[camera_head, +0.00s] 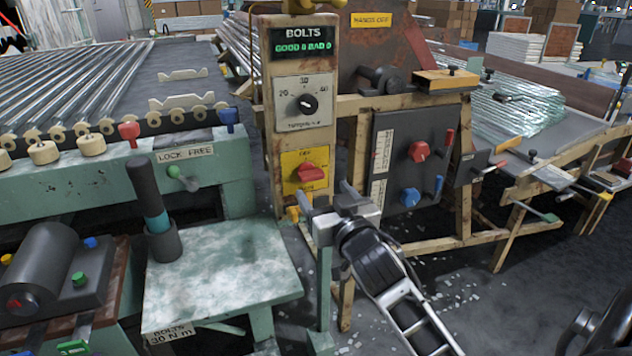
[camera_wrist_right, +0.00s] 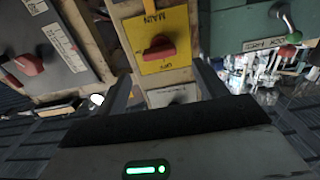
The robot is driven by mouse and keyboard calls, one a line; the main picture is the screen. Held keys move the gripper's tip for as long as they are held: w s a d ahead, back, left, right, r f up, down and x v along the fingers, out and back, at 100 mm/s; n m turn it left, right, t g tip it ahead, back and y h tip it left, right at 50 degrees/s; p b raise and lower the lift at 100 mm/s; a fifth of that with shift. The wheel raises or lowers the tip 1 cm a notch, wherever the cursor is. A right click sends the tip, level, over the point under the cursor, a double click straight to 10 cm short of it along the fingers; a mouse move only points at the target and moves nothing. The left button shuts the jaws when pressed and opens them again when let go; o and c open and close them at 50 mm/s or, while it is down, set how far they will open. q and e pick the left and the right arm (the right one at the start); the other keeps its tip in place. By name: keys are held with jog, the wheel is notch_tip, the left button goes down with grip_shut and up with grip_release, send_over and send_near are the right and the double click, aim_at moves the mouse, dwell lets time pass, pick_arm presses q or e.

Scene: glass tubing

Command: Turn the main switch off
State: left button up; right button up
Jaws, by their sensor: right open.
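The main switch is a red knob (camera_head: 311,173) on a yellow plate (camera_head: 293,159), low on the wooden post under the torque dial. The red knob (camera_wrist_right: 158,48) also shows in the right wrist view, its handle lying roughly crosswise on the plate. My right gripper (camera_head: 326,198) is open and empty, just below and to the right of the knob in the head view. In the right wrist view its fingers (camera_wrist_right: 163,90) stand apart, with the knob beyond them and between their lines. They appear apart from it.
A dark panel (camera_head: 390,130) with red and blue knobs stands right of the post. A torque dial (camera_head: 304,103) and a lit BOLTS display (camera_head: 303,45) are above the switch. A green bench (camera_head: 225,280) with a dark tool in a holder (camera_head: 163,243) is at left.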

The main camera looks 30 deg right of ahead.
aim_at(313, 177)
jog(key=x, duration=0.5)
jog(key=shift+w+d, duration=0.15)
jog(key=shift+w, duration=0.15)
jog(key=c, duration=1)
